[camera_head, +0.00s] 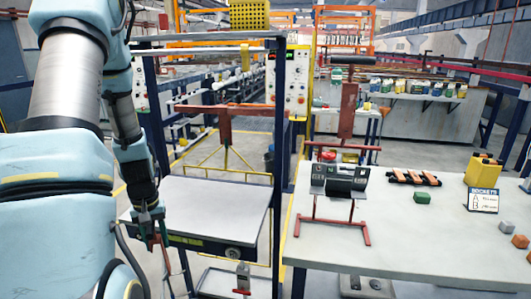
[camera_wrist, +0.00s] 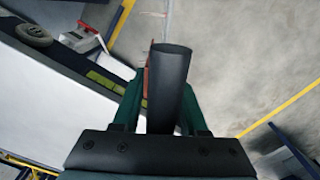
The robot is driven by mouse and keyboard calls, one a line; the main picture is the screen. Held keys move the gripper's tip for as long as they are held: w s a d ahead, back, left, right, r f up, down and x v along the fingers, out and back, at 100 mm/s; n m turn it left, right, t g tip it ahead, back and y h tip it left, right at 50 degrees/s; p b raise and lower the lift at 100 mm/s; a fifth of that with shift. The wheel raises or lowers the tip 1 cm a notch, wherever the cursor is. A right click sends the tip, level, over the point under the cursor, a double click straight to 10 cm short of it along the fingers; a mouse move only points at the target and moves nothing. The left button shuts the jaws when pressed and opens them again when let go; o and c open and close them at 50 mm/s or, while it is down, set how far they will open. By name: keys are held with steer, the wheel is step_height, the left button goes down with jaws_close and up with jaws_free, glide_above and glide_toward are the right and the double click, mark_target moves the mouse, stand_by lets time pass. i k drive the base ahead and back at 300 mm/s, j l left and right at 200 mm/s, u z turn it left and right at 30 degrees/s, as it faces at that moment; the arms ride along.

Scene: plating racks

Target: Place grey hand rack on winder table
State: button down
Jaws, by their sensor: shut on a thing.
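My gripper (camera_head: 152,222) hangs at the left edge of a grey-topped table (camera_head: 215,205) inside a dark blue frame, apparently the winder table. In the wrist view my gripper (camera_wrist: 160,110) has its green fingers around a dark grey bar (camera_wrist: 170,85), seemingly the grip of the grey hand rack; the rest of the rack cannot be made out. The fingers are shut on it. A small reddish part shows below the fingers in the head view. The table's pale top also lies at the left of the wrist view (camera_wrist: 50,105).
The grey tabletop is bare. Blue posts (camera_head: 278,120) rise around it.

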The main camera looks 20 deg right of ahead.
mark_target(434, 238)
steer(key=k+l+u, duration=0.15)
steer(key=l, duration=0.25)
steer(key=k+l+u, duration=0.1)
steer(key=k+l, duration=0.15)
steer(key=l, duration=0.15)
steer(key=k+l+u, duration=0.15)
steer(key=l, duration=0.25)
steer(key=k+l+u, duration=0.1)
steer(key=k+l, duration=0.2)
steer(key=k+l+u, duration=0.25)
steer(key=k+l, duration=0.3)
steer(key=k+l+u, duration=0.25)
steer(key=k+l, duration=0.15)
steer(key=k, duration=0.25)
